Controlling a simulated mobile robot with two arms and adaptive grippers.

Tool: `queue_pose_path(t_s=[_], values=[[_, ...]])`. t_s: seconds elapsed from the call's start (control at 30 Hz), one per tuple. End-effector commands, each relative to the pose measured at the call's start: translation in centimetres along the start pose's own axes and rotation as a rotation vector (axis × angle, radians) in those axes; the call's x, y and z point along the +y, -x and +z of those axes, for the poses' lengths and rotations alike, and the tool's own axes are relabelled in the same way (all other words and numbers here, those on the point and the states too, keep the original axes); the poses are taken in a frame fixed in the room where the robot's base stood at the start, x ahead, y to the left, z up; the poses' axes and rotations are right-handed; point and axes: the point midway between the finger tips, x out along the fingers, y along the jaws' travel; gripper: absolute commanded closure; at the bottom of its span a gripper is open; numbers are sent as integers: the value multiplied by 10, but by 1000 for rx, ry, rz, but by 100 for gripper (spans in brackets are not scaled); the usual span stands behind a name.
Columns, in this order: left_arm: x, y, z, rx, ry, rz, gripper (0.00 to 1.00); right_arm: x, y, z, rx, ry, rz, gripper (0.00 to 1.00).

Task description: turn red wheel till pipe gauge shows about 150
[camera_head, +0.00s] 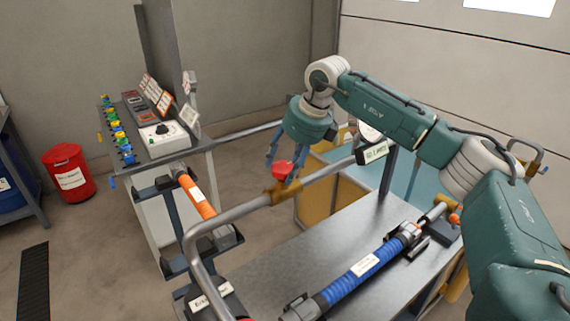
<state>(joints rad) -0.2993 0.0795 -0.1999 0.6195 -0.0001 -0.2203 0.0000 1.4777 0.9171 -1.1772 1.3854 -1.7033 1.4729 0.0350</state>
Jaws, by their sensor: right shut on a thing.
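The red wheel (282,169) is a small red handle on a brass valve (284,191) set in the grey pipe (240,211). My right gripper (282,168) comes down over it from above, with a finger on each side, and is shut on the wheel. The round white pipe gauge (370,131) stands behind my right arm and is partly hidden by it. Its needle and numbers are too small to read. My left gripper is not in view.

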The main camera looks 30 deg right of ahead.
Motion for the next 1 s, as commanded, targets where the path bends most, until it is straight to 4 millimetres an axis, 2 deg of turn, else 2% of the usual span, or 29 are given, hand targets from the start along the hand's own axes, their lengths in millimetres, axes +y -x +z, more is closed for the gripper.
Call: queue_pose_path(t_s=[0.03,0.17,0.2,0.27,0.53,0.67,0.77,1.0], values=[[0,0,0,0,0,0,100,0,-6,-8,25,-2,1,75],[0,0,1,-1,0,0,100,0,-6,-8,25,-2,1,75],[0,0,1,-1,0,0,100,0,-6,-8,25,-2,0,40],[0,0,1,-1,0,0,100,-1,-6,-8,25,-2,0,31],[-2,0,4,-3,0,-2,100,-1,-2,-4,13,-2,-1,31],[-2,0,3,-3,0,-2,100,-1,8,-3,9,-2,-2,31],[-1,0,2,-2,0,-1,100,-1,24,-3,8,-2,-2,31],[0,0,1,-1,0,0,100,-2,77,-4,10,-3,-2,31]])
